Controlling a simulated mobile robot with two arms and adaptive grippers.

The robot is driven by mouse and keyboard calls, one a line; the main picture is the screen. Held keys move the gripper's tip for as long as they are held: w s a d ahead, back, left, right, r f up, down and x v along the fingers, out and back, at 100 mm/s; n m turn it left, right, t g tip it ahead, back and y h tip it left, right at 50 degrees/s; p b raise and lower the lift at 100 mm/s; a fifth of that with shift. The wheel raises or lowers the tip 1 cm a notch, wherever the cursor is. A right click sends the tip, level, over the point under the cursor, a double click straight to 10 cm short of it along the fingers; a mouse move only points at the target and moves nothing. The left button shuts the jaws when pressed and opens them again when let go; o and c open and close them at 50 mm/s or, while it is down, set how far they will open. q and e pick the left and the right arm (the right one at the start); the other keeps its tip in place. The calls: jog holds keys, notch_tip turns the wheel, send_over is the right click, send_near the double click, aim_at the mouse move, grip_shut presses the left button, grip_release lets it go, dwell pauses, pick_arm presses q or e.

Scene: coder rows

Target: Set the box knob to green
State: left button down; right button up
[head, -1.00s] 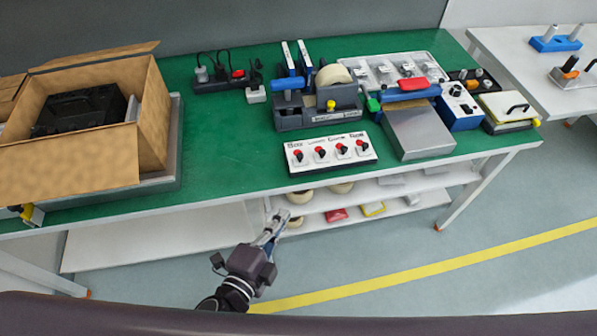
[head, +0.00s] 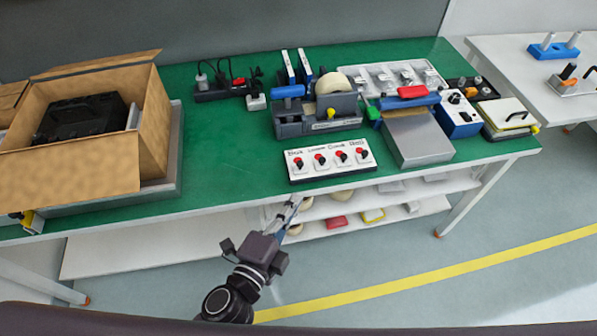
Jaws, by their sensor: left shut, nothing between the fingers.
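A white control panel (head: 328,170) lies on the green table near its front edge. It carries a row of several knobs, each with a red part and a dark part. The leftmost knob (head: 299,163) sits under a small label that is too blurred to read surely. I cannot make out a green mark on the panel. My left gripper (head: 291,208) is shut and empty. It is in front of the table's edge, below the panel in the picture, apart from the knobs. My right gripper is not in view.
An open cardboard box (head: 152,130) with a dark device stands at the left. A tape dispenser (head: 320,122) is behind the panel, and a grey metal plate (head: 418,140) is to its right. The shelf (head: 160,244) lies below the table. Green tabletop left of the panel is clear.

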aim_at(296, 170)
pick_arm(q)
jog(key=x, duration=0.2)
jog(key=a+p+x, duration=0.1)
jog(key=x, duration=0.5)
jog(key=shift+w+a, duration=0.3)
jog(key=shift+w, duration=0.2)
jog(key=shift+w+a+f, duration=0.25)
jog(key=shift+w+a, duration=0.05)
jog(key=shift+w, duration=0.2)
jog(key=shift+w, duration=0.1)
jog(key=w, duration=0.3)
jog(key=shift+w+a+p, duration=0.2)
jog(key=shift+a+p, duration=0.2)
